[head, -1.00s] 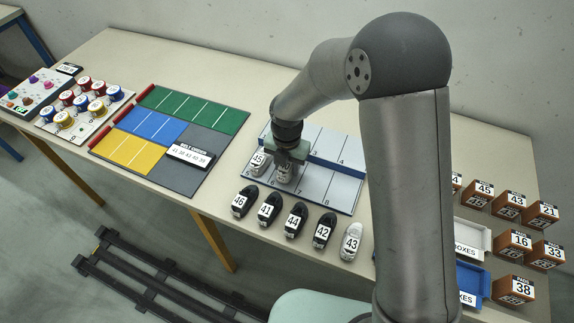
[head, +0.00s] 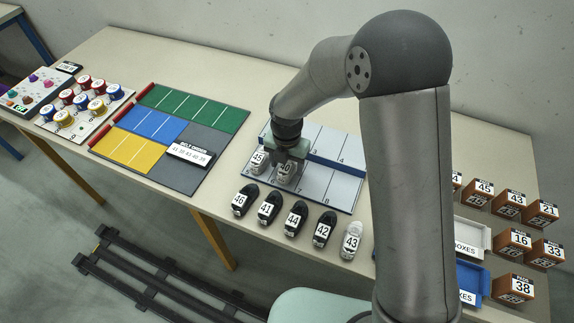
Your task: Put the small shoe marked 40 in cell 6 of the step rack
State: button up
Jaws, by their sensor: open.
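My gripper (head: 288,155) is open, directly above and slightly behind the shoe 40. The gripper partly covers the rack's back row, and I cannot tell whether the fingers touch the shoe.
Dark shoes 46, 41, 44 and 42 (head: 324,230) and pale shoe 43 (head: 351,241) stand in front of the rack. Cells 7 and 8 look empty. A coloured board (head: 170,135) lies to the left. Orange boxes (head: 513,288) stand at the right.

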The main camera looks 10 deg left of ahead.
notch_tip(320, 180, up, 11)
jog(key=b, duration=0.1)
jog(key=s+d+r+m, duration=0.3)
jog(key=s+d+m, duration=0.1)
jog(key=d+m, duration=0.5)
jog(key=s+d+r+m, duration=0.3)
jog(key=s+d+m, duration=0.1)
jog(key=d+m, duration=0.55)
jog(key=s+d+m, duration=0.8)
jog(key=s+m, duration=0.3)
jog(key=m, duration=0.4)
jog(key=shift+d+f+m+t, duration=0.3)
jog(key=shift+d+f+m, duration=0.05)
jog(key=shift+d+f, duration=0.1)
